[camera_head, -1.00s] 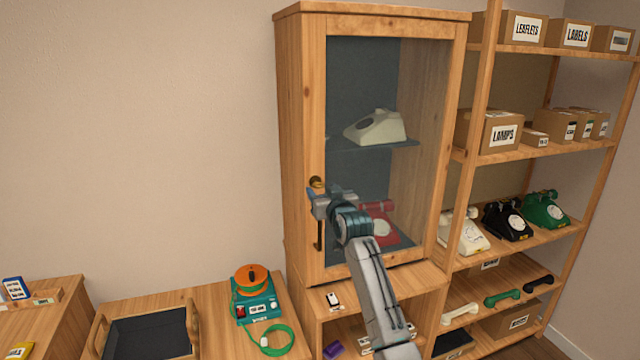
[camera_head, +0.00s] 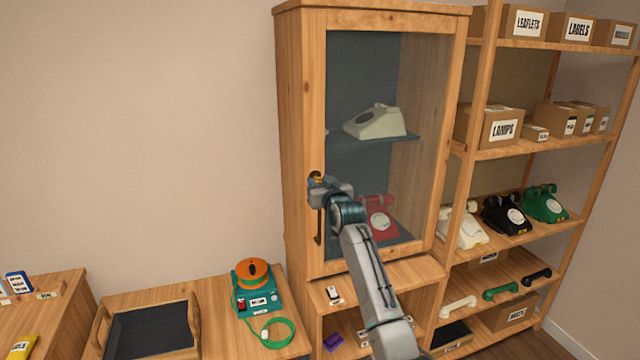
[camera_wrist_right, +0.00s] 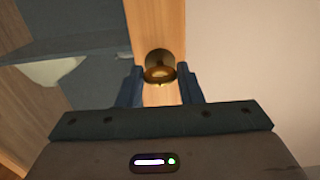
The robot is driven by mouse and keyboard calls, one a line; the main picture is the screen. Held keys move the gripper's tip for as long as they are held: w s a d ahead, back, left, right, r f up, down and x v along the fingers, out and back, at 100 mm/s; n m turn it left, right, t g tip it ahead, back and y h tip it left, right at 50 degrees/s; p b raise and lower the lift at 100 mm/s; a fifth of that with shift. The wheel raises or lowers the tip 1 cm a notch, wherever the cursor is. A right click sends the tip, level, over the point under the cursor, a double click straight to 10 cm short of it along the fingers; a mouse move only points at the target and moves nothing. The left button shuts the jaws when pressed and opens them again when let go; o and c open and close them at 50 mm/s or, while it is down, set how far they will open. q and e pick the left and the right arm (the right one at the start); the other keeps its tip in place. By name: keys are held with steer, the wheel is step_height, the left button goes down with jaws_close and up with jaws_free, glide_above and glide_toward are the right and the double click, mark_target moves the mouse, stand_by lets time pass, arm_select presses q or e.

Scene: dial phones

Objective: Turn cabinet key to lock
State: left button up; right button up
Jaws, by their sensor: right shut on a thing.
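The wooden cabinet (camera_head: 300,120) has a shut glass door with a brass lock (camera_head: 316,176) on its left stile. In the right wrist view the round brass lock (camera_wrist_right: 160,58) is straight ahead, with the brass key (camera_wrist_right: 159,74) standing out of it between the fingers. My right gripper (camera_head: 317,187) is at the lock just above the dark door handle (camera_head: 319,229), shut on the key; it also shows in the right wrist view (camera_wrist_right: 160,88). The key is mostly hidden in the head view. My left gripper is not in view.
A cream phone (camera_head: 375,122) and a red phone (camera_head: 378,216) stand behind the glass. An open shelf (camera_head: 545,148) with boxes and phones stands at the right. A teal device (camera_head: 258,290) with a green cord and a dark tray (camera_head: 150,332) are at lower left.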

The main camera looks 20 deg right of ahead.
steer(key=shift+f+n, duration=0.1)
steer(key=shift+n, duration=0.2)
steer(key=n+b, duration=0.2)
steer(key=shift+n, duration=0.4)
steer(key=n+b, duration=0.2)
steer(key=n, duration=0.3)
steer(key=n+b, duration=0.1)
steer(key=n, duration=0.4)
steer(key=shift+n+b, duration=0.85)
steer(key=shift+n, duration=1.35)
steer(key=o, duration=1)
